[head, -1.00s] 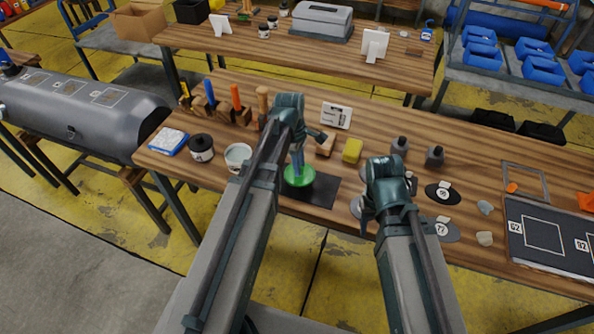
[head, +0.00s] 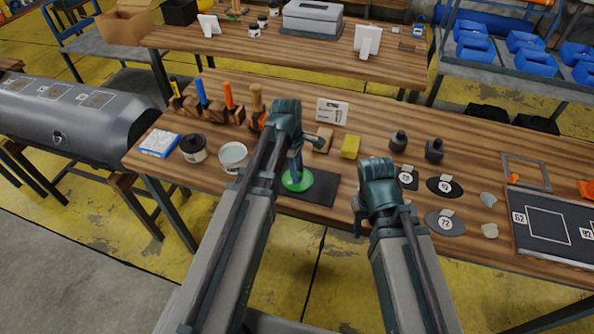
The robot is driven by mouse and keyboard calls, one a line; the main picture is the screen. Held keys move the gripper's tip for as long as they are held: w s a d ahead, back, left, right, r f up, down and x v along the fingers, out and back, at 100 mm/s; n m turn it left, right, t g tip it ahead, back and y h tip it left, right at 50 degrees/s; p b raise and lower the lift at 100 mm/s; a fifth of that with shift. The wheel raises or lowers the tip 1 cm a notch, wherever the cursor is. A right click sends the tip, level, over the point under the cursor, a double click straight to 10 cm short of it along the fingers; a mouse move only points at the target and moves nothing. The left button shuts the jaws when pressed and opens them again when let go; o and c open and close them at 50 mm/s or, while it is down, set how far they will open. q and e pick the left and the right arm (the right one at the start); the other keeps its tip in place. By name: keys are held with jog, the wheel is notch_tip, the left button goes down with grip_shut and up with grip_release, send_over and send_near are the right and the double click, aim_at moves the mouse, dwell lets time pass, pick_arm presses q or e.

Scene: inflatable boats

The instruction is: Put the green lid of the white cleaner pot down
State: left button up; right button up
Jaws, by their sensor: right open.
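The green lid (head: 297,182) is a flat round disc at the left part of a black mat (head: 322,190) near the bench's front edge. It looks to be on the mat or just above it; I cannot tell which. My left gripper (head: 296,174) points down at the middle of the lid, its narrow fingers together there, partly hidden by my arm. The white cleaner pot (head: 233,158) stands to the left of my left arm, without a lid on it. My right gripper (head: 359,226) is open and empty near the front edge, its fingers partly hidden.
A dark-lidded pot (head: 193,149) and a blue-white packet (head: 160,143) stand at the left. Behind are tools in wooden blocks (head: 207,108), a yellow block (head: 350,147), and dark weights (head: 434,150). Numbered dark discs (head: 445,223) lie right of my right gripper.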

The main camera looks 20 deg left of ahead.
pick_arm(q)
jog(key=shift+o, duration=1)
notch_tip(320, 180, up, 12)
jog(key=a+p, duration=0.1)
jog(key=p, duration=1.1)
jog(key=s+d+m+y, duration=0.2)
jog(key=s+d+m, duration=0.9)
jog(key=m, duration=1)
jog(key=s, duration=0.3)
jog(key=shift+s+d+y, duration=0.15)
jog(key=shift+d+y, duration=0.15)
jog(key=shift+d, duration=0.05)
